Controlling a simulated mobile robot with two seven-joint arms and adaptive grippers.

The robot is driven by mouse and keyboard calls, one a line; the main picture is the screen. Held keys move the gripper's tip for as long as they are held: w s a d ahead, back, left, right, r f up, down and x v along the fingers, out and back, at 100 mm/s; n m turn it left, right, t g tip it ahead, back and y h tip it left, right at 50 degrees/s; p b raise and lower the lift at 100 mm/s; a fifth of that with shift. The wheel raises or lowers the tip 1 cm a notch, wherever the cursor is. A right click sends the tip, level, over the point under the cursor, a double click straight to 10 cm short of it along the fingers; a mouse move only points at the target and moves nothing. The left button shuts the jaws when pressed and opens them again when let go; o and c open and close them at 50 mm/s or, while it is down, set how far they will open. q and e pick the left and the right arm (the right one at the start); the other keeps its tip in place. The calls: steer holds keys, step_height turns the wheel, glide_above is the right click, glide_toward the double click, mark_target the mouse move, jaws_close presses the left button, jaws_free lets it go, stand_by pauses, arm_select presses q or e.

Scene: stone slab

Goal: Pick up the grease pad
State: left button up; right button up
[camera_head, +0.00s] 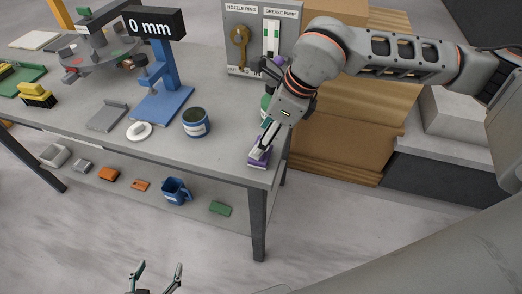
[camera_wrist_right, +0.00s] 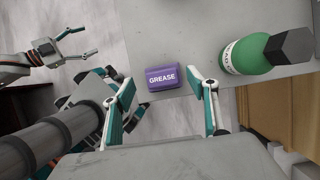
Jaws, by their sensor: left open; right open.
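The grease pad (camera_head: 259,161) is a small purple block at the near right corner of the grey workbench. In the right wrist view the pad (camera_wrist_right: 163,88), labelled GREASE, lies between and slightly beyond my right fingertips. My right gripper (camera_head: 265,148) reaches down over the pad and partly hides it in the head view. Its two fingers (camera_wrist_right: 165,92) are spread to either side of the pad, with visible gaps. My left gripper (camera_head: 155,277) is open and empty at the bottom of the head view, away from the bench. It also shows in the right wrist view (camera_wrist_right: 84,42).
A green bottle with a dark cap (camera_wrist_right: 258,53) stands close to the pad. A dark tin (camera_head: 196,123), a white ring (camera_head: 139,131) and a blue stand (camera_head: 162,95) are further left. A tool board (camera_head: 245,60) and cardboard stack (camera_head: 345,130) are behind.

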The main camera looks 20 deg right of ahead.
steer(key=shift+d+x, duration=0.15)
steer(key=shift+x, duration=0.8)
steer(key=shift+d+x, duration=0.2)
steer(key=shift+x, duration=0.75)
steer(key=c, duration=1.2)
steer(key=shift+c, duration=0.2)
step_height(320, 180, up, 20)
